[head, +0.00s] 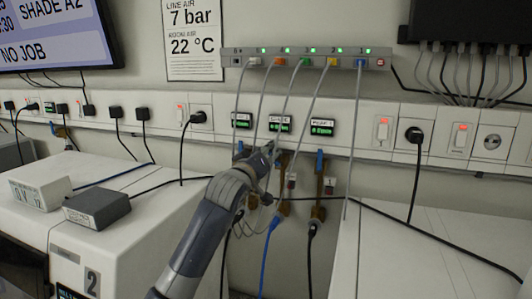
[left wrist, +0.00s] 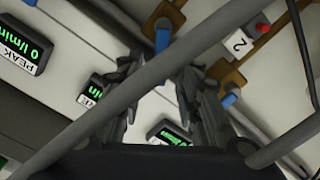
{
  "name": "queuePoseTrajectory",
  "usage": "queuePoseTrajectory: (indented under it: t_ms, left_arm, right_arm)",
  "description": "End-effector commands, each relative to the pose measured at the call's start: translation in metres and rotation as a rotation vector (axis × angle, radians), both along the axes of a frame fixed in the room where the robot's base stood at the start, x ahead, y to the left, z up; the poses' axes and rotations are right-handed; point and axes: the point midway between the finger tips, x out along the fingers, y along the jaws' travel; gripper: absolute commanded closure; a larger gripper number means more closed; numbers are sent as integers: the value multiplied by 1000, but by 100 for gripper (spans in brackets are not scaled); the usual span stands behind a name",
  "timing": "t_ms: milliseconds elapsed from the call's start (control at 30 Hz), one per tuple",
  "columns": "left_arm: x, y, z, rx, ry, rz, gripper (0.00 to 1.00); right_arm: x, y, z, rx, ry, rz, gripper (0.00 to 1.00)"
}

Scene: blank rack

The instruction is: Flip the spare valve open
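Brass valves with blue handles hang on the wall under three small green flow displays. The right valve (head: 319,190) has its blue handle (head: 320,160) pointing up; the valves to its left are partly hidden by my left gripper (head: 268,151). In the left wrist view, my left gripper (left wrist: 160,105) has its fingers apart with nothing clearly held between them. One blue handle (left wrist: 163,36) lies beyond the fingertips, another (left wrist: 229,98) beside the right finger. I cannot read which valve is the spare. My right gripper is not in view.
A grey cable (left wrist: 150,80) crosses close in front of the left wrist camera. Thin cables hang from the strip (head: 305,58) past the valves. White cabinets (head: 150,215) stand left and right (head: 430,240), with a gap between. A grey box (head: 97,208) sits on the left one.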

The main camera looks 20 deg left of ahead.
Motion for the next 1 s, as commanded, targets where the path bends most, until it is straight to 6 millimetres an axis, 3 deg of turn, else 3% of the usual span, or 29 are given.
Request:
queuePoseTrajectory:
  t_ms: [167, 300, 700, 1000]
  left_arm:
    - [0, 0, 0, 0, 0, 0, 68]
    - [0, 0, 0, 0, 0, 0, 100]
    - [0, -1, 1, 29, -1, 0, 100]
    - [0, -8, 4, 199, -6, 0, 100]
  right_arm:
    - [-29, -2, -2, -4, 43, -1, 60]
    - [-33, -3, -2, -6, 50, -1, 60]
    - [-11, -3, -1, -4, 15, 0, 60]
    - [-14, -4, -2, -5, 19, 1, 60]
